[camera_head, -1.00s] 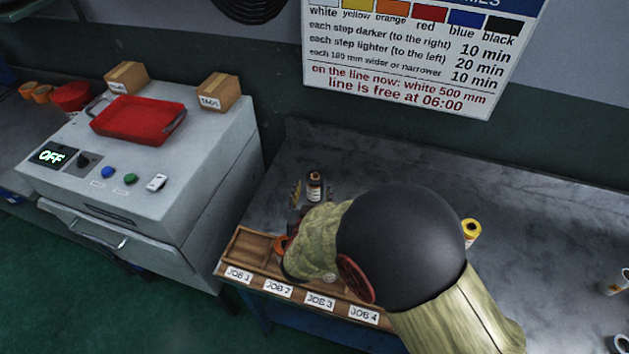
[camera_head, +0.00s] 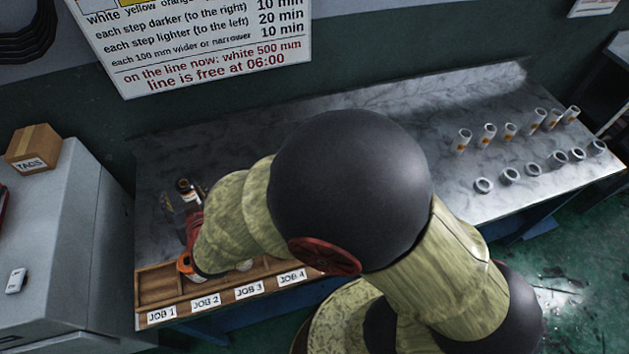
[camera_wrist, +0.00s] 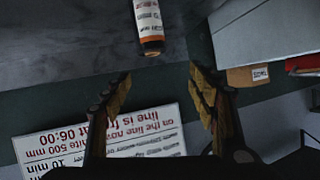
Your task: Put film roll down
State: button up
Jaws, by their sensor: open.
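My gripper (camera_wrist: 160,78) is open in the wrist view, with nothing between its yellowish fingers. A labelled cylinder (camera_wrist: 148,22), with a white printed label, an orange band and a dark end, stands clear of the fingertips. In the head view the cylinder (camera_head: 187,187) is upright on the marble worktop, near the fingers. I cannot tell whether it is a film roll or a bottle. An orange roll (camera_head: 184,264) lies in the wooden job tray (camera_head: 156,274) near the JOB 2 label, partly hidden by my arm.
Several white rolls (camera_head: 488,134) and grey rings (camera_head: 483,185) stand on the right of the worktop (camera_head: 450,115). A grey machine (camera_head: 55,250) with a TAGS box (camera_head: 34,148) is at left. My arm covers the worktop's middle and part of the tray.

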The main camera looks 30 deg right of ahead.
jog(key=s+d+r+g+y, duration=0.2)
jog(key=s+d+r+g, duration=0.15)
jog(key=d+r, duration=0.9)
jog(key=s+d+r+g+h, duration=0.2)
jog(key=s+d, duration=0.6)
jog(key=s, duration=0.1)
jog(key=s+d+r+g+h, duration=0.1)
jog(key=s+d+r+h, duration=0.1)
jog(key=s+d, duration=0.6)
jog(key=shift+s+d+r+g, duration=0.35)
jog(key=shift+s+r, duration=0.1)
jog(key=shift+s, duration=0.7)
